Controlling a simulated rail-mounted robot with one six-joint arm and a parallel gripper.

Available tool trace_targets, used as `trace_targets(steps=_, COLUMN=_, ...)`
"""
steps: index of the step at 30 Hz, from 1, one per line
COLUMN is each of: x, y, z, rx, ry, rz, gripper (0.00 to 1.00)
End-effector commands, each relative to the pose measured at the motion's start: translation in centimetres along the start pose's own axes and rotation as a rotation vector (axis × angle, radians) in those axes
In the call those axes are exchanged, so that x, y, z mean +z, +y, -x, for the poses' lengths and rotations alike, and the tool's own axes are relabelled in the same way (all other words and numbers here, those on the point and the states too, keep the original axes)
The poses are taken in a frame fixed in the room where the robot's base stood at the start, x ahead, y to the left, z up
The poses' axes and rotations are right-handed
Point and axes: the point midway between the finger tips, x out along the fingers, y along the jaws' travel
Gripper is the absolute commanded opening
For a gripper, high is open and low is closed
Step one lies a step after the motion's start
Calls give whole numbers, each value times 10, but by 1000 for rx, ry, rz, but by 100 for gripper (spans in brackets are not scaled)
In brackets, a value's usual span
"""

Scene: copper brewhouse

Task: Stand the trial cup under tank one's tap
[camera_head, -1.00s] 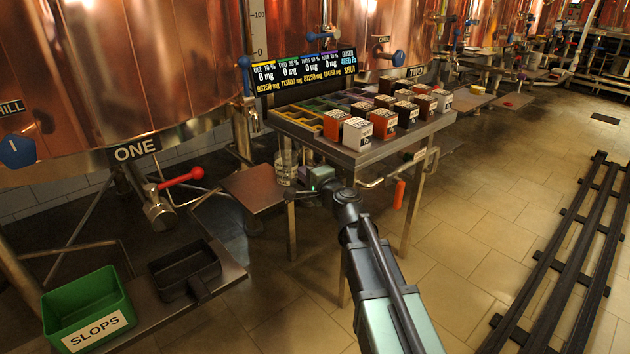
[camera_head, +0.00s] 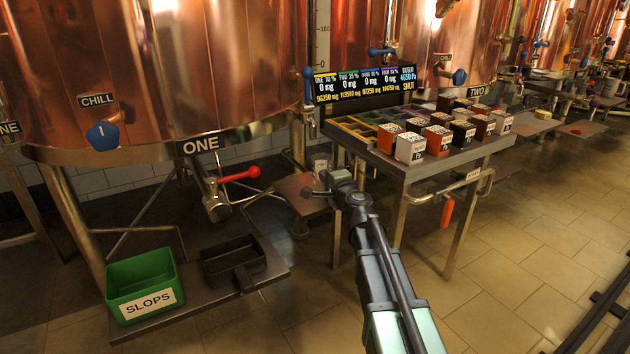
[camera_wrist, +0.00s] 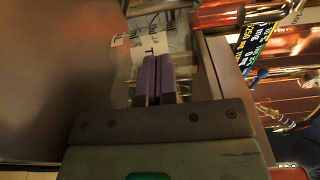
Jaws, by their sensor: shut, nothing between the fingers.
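Tank one's tap (camera_head: 215,203), with a red lever (camera_head: 241,174), hangs below the copper tank beside the ONE sign (camera_head: 201,146). My gripper (camera_head: 316,193) is at the small brown shelf (camera_head: 300,187) to the right of the tap, in front of a pale, see-through object (camera_head: 320,163) that looks like the trial cup. In the wrist view, my purple fingers (camera_wrist: 154,78) are shut and empty. Just beyond them is a clear vessel with a white lettered label (camera_wrist: 128,48). The fingers partly cover it, and I cannot tell whether they touch it.
A green SLOPS bin (camera_head: 142,287) and a black tray (camera_head: 233,262) stand on a low platform below the tap. A metal table (camera_head: 400,165) with several labelled blocks stands close to the right of my arm. A display board (camera_head: 365,88) rises behind it.

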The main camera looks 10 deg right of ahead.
Motion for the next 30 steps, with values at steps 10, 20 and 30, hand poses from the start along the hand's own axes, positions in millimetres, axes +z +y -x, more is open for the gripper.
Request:
trace_targets(steps=10, x=1, y=0, z=4, rx=0, ry=-1, rz=0, gripper=0)
trace_targets(steps=20, x=6, y=0, z=70, rx=0, ry=-5, rz=0, gripper=0)
trace_targets(steps=30, x=7, y=0, z=98, rx=0, ry=-11, rz=0, gripper=0)
